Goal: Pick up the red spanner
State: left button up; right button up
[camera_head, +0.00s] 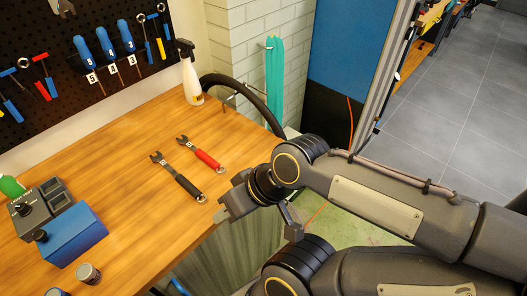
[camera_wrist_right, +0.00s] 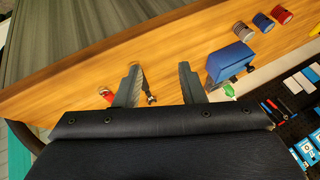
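The red spanner (camera_head: 205,155) lies flat on the wooden workbench (camera_head: 120,140), its red handle pointing toward the bench's right edge. A similar black-handled spanner (camera_head: 177,178) lies beside it, to the left. My right gripper (camera_head: 258,218) is at the bench's right edge, apart from both spanners. In the right wrist view its two fingers (camera_wrist_right: 159,68) are spread with nothing held between them. That view shows a bit of the red spanner (camera_wrist_right: 106,95) beside the left finger and the black spanner's end (camera_wrist_right: 151,98) between the fingers; the rest is hidden. My left gripper is not in view.
A blue box (camera_head: 75,235), a grey device (camera_head: 40,208) and small cans (camera_head: 88,273) stand at the bench's left. A white spray bottle (camera_head: 190,75) stands at the back by the tool pegboard (camera_head: 70,70). The bench around the spanners is clear.

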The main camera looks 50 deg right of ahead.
aim_at(202, 155)
jog(key=k+z, duration=0.1)
jog(key=z, duration=0.9)
jog(key=i+l+u, duration=0.15)
jog(key=u, duration=0.3)
jog(key=l+u, duration=0.25)
jog(key=u, duration=0.25)
jog(key=i+l+u, duration=0.1)
jog(key=l+u, duration=0.2)
jog(key=u, duration=0.15)
